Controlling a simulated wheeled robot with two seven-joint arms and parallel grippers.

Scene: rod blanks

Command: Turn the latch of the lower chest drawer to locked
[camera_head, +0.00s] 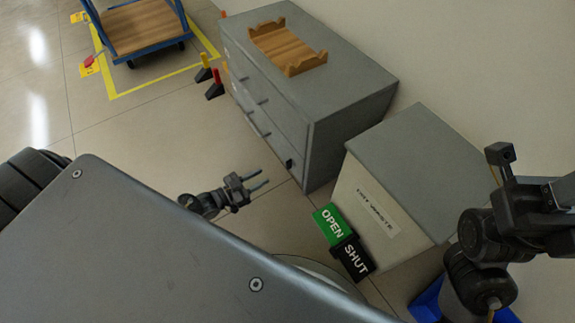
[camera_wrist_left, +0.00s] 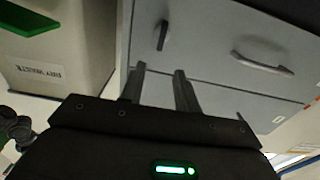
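The grey chest of drawers (camera_head: 290,120) stands against the wall in the head view, its drawer front facing left. A small dark latch (camera_wrist_left: 163,35) shows on a drawer front in the left wrist view, lying nearly upright and slightly tilted. A drawer handle (camera_wrist_left: 262,63) is to its right. In the head view a dark spot (camera_head: 289,163) at the front's lower right looks like the latch. My left gripper (camera_head: 261,181) is open and empty, in front of the chest and apart from it. Its two fingers (camera_wrist_left: 159,71) point toward the drawer front, just below the latch in the wrist view.
A waste bin (camera_head: 370,215) stands right of the chest, with a green OPEN sign (camera_head: 331,224) and a black SHUT sign (camera_head: 353,258) beside it. A wooden rack (camera_head: 287,48) lies on the chest. A blue cart (camera_head: 140,25) is at the far left. My right arm is at the right edge.

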